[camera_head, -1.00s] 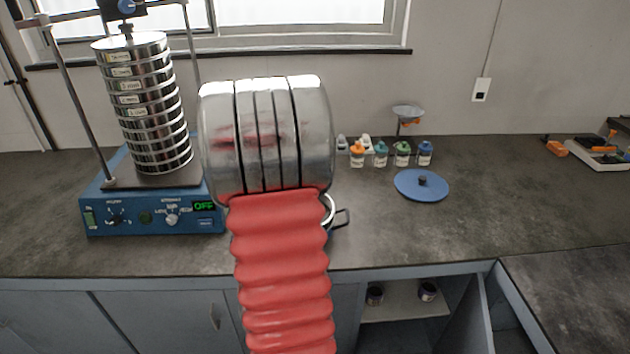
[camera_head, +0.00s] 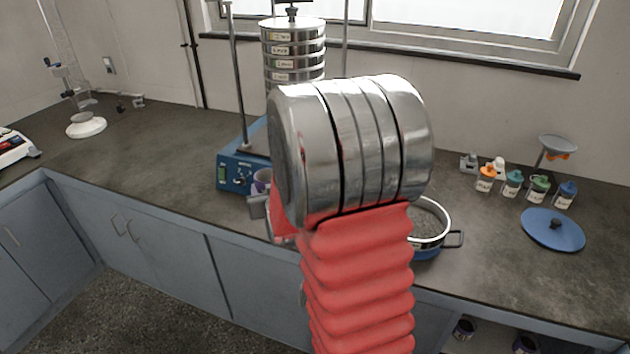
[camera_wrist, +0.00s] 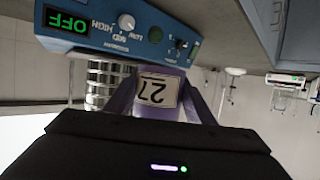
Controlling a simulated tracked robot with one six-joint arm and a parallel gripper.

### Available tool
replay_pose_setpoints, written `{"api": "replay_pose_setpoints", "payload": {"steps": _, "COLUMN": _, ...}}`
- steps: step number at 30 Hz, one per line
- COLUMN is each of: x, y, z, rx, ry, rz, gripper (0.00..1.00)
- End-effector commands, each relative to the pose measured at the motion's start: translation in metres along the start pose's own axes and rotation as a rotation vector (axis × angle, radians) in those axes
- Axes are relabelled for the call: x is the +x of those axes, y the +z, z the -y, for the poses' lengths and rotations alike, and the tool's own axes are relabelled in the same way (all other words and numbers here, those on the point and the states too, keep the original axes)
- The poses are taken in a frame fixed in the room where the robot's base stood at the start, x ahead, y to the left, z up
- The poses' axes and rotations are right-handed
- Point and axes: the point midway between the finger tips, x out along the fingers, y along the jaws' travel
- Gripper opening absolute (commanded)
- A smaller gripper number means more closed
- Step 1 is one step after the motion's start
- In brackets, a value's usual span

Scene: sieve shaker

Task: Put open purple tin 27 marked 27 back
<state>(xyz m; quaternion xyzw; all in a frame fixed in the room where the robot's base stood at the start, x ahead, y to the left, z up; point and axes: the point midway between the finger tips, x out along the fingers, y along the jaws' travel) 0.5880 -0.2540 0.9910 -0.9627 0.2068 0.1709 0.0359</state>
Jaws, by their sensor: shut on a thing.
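The purple tin (camera_wrist: 157,94) shows in the wrist view with a white label marked 27, which appears upside down. My gripper (camera_wrist: 160,104) is shut on it, one finger on each side. In the head view the tin (camera_head: 262,181) shows as a small purple patch left of my arm, above my grey gripper (camera_head: 258,206), in front of the blue shaker base. My arm hides most of the gripper there. The tin's opening and contents cannot be made out.
The sieve stack (camera_head: 293,50) stands on the blue shaker (camera_head: 232,173), display reading OFF. A handled pan (camera_head: 437,240) is partly behind my arm. A blue lid (camera_head: 553,229) and several small bottles (camera_head: 513,184) are right. Dark tins (camera_head: 465,328) sit in the open cupboard below.

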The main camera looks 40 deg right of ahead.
Motion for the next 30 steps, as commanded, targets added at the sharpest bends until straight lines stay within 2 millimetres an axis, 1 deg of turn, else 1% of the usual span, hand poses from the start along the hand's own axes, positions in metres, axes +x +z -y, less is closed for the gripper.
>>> {"api": "replay_pose_setpoints", "payload": {"steps": 1, "x": -0.002, "y": 0.002, "z": 0.026, "rx": -0.019, "ry": -0.053, "rz": 0.000, "gripper": 0.24}}
{"api": "replay_pose_setpoints", "payload": {"steps": 6, "x": -0.015, "y": 0.013, "z": 0.102, "rx": -0.079, "ry": -0.217, "rz": 0.000, "gripper": 0.24}}
{"api": "replay_pose_setpoints", "payload": {"steps": 9, "x": -0.025, "y": 0.019, "z": 0.139, "rx": -0.109, "ry": -0.301, "rz": -0.001, "gripper": 0.24}}
{"api": "replay_pose_setpoints", "payload": {"steps": 12, "x": -0.034, "y": 0.025, "z": 0.165, "rx": -0.131, "ry": -0.360, "rz": 0.000, "gripper": 0.24}}
{"api": "replay_pose_setpoints", "payload": {"steps": 15, "x": -0.039, "y": 0.028, "z": 0.178, "rx": -0.142, "ry": -0.391, "rz": -0.001, "gripper": 0.24}}
{"api": "replay_pose_setpoints", "payload": {"steps": 17, "x": -0.040, "y": 0.029, "z": 0.181, "rx": -0.145, "ry": -0.399, "rz": -0.001, "gripper": 0.24}}
{"api": "replay_pose_setpoints", "payload": {"steps": 30, "x": -0.040, "y": 0.029, "z": 0.180, "rx": -0.145, "ry": -0.398, "rz": -0.002, "gripper": 0.24}}
